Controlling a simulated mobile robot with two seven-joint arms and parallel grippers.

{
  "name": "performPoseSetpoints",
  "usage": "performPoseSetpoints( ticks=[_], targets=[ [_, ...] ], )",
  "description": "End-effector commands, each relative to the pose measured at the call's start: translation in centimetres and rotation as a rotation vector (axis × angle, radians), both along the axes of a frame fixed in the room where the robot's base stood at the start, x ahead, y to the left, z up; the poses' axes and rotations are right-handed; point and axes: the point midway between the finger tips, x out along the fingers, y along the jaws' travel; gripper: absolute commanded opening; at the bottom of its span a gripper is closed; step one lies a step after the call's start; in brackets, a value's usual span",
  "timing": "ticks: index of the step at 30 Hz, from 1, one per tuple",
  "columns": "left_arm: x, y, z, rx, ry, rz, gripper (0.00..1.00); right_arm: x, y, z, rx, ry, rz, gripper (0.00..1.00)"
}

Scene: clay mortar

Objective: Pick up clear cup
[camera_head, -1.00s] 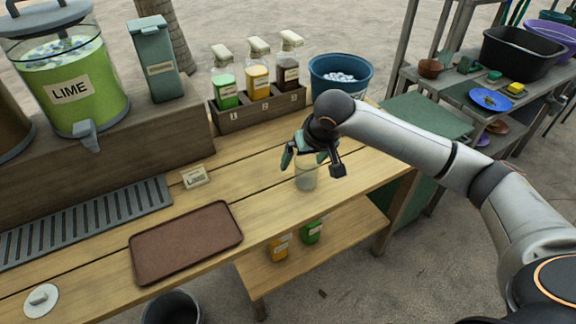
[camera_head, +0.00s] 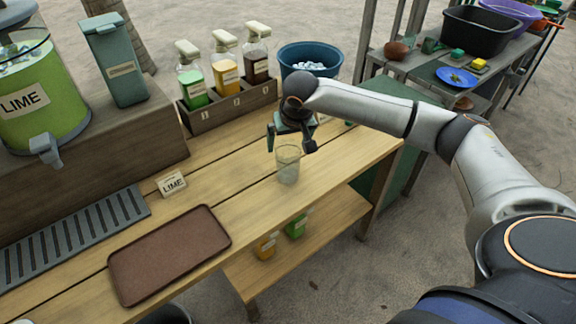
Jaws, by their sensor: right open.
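The clear cup (camera_head: 288,168) stands upright on the wooden counter (camera_head: 340,160), near its right part. Its rim and front side show fully. My right gripper (camera_head: 290,141) is open and empty, just behind or above the cup's rim, with the fingers pointing down. In the picture its fingertips lie close to the rim. I cannot tell whether they touch it. My left gripper is not in view.
A brown tray (camera_head: 168,254) and a LIME card (camera_head: 172,184) lie to the left. A bottle rack (camera_head: 235,105) and a blue ice bucket (camera_head: 310,61) stand behind. A lime dispenser (camera_head: 40,100) is at the far left. The counter around the cup is clear.

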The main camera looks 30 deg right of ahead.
Motion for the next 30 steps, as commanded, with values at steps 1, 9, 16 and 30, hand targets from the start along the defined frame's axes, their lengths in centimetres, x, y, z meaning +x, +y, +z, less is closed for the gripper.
performPoseSetpoints(
  ticks=[1,9,16,30],
  targets=[
    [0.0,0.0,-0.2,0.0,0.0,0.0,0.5,0.1,-0.2,-0.9,-0.003,0.004,-0.002,1.0],
    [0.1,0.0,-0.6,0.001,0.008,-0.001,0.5,1.2,-0.6,-3.9,-0.001,0.001,0.0,1.0],
    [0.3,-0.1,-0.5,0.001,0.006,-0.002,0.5,1.2,-0.6,-4.0,0.0,0.0,0.001,1.0],
    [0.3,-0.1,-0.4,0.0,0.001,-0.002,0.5,1.2,-0.6,-4.0,0.0,0.0,0.001,0.49]
  ],
)
